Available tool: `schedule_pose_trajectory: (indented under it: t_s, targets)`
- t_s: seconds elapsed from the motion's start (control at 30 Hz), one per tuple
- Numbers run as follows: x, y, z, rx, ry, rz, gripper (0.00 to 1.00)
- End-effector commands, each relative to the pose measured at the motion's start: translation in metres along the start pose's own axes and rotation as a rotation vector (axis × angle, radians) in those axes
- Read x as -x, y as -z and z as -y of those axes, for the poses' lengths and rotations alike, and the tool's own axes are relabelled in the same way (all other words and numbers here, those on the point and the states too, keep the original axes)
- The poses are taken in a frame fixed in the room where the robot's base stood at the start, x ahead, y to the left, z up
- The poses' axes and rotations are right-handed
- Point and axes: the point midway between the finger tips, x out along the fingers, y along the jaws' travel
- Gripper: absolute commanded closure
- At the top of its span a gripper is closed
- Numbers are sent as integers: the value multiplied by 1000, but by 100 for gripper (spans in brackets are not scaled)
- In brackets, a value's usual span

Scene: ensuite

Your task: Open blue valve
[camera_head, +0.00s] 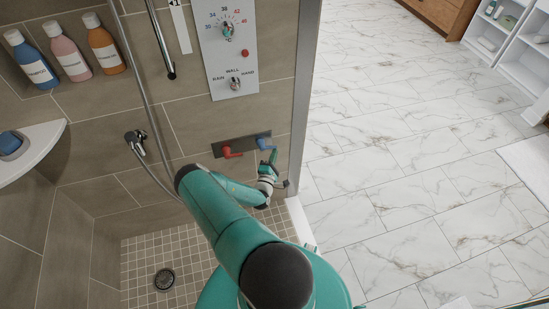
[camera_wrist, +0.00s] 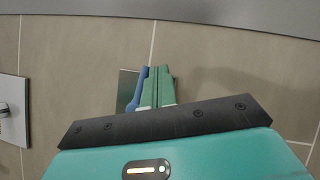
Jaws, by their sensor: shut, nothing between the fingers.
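The blue valve (camera_head: 264,142) is a small lever handle at the right end of a dark plate (camera_head: 240,146) on the tiled shower wall. A red valve (camera_head: 231,152) sits on the same plate to its left. My gripper (camera_head: 272,157) is at the blue valve, just below and to its right in the head view. In the wrist view the shut green fingers (camera_wrist: 157,88) lie right beside the blue valve (camera_wrist: 138,88), which shows along their left side. I cannot tell whether they touch. The fingers hide part of the plate.
A control panel (camera_head: 227,45) with a dial is on the wall above. A hose (camera_head: 150,100) hangs at the left. A metal frame edge (camera_head: 305,100) stands close at the right. Bottles (camera_head: 70,55) and a corner shelf (camera_head: 35,150) are at the left. Marble floor (camera_head: 400,140) lies open beyond.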

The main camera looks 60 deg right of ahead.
Motion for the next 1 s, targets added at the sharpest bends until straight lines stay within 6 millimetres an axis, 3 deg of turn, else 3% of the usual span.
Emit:
schedule_pose_trajectory:
  t_s: [0.77,1.0]
  targets:
    - [0,-7,0,46,-30,0,100]
    - [7,-9,10,46,-29,-1,100]
